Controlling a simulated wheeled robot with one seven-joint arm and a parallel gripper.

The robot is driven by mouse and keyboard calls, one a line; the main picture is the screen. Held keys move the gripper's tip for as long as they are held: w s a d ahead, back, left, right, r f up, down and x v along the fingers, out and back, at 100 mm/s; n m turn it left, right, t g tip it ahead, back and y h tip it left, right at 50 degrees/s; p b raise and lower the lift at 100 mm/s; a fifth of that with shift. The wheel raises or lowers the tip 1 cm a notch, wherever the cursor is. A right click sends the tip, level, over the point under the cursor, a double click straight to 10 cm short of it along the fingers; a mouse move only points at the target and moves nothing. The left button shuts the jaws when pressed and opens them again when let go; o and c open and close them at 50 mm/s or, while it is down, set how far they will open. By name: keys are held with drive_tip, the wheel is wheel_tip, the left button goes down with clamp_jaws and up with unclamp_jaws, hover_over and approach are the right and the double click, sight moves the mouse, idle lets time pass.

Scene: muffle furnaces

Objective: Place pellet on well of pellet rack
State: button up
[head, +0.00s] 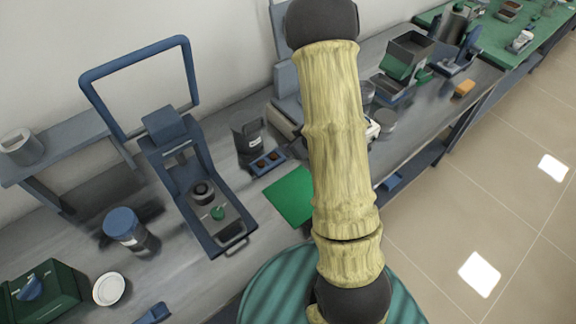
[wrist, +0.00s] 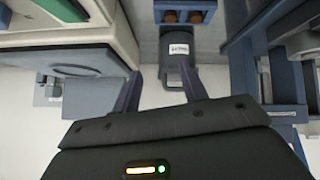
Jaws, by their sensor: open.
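The small blue pellet rack (head: 268,173) lies on the bench in front of a dark labelled canister. Two brown round spots, apparently pellets (head: 260,164), show in its wells. In the wrist view the rack (wrist: 184,4) is at the top edge, cut off by the frame, with two brown pellets (wrist: 170,16) side by side in it. My gripper (wrist: 161,78) is open, its two dark fingers spread with no object visible between them. The rack is beyond the fingertips, apart from them.
The dark canister (head: 247,134) stands just behind the rack and shows between the fingers in the wrist view (wrist: 178,50). A green mat (head: 290,194) lies right of the rack. A blue-framed press (head: 183,165) stands to the left, a pale instrument (wrist: 80,60) left in the wrist view.

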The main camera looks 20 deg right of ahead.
drive_tip(key=s+a+r+m+g+h, duration=0.1)
drive_tip(key=s+a+r+m+g, duration=0.2)
drive_tip(key=s+r, duration=0.3)
drive_tip(key=s+a+r+m+g+h, duration=0.1)
drive_tip(key=s+a+r+m+g, duration=0.2)
drive_tip(key=s, duration=0.7)
wheel_tip(320, 180, up, 3)
drive_tip(key=shift+s+a+f, duration=0.1)
drive_tip(key=shift+s+a, duration=0.05)
drive_tip(key=shift+a, duration=1.1)
drive_tip(key=shift+d, duration=0.1)
drive_tip(key=shift+s, duration=0.15)
drive_tip(key=shift+c, duration=0.7)
